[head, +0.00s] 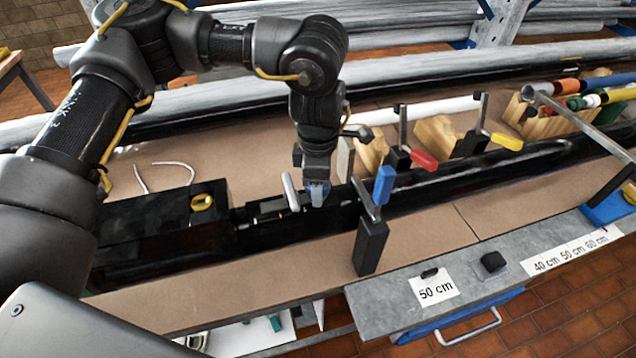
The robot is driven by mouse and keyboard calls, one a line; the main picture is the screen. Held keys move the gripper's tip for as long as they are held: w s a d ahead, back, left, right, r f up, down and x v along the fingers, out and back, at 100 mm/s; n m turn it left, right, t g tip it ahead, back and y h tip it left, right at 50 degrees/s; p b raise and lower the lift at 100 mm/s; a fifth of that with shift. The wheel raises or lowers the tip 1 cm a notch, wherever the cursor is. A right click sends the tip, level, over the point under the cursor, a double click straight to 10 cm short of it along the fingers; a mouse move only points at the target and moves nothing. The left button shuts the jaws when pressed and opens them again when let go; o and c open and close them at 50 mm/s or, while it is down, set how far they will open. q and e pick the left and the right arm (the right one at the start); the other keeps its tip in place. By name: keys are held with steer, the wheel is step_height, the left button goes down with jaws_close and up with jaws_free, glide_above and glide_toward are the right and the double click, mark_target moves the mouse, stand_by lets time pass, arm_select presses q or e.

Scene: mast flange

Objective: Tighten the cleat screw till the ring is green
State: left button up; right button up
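My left gripper (316,190) points down at the dark mast (440,198) near the middle of the view. Its fingertips are small and partly hidden, so I cannot tell whether they are open or shut, or whether they hold anything. A grey metal piece (290,191) stands tilted just left of the fingers; I cannot tell if they touch it. A yellow ring (202,202) sits on the black block at the mast's left end, apart from the gripper. I see no green ring. The cleat screw cannot be made out clearly. My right gripper is not in view.
A clamp with a blue handle (384,185) stands close right of the gripper. Clamps with red (424,160) and yellow (507,141) handles stand behind the mast. A white cord (165,165) lies at the left. The bench's front strip (430,240) is mostly clear.

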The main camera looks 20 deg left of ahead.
arm_select(q)
steer(key=o, duration=0.3)
step_height(320, 180, up, 5)
steer(key=p, duration=0.4)
stand_by(0.5)
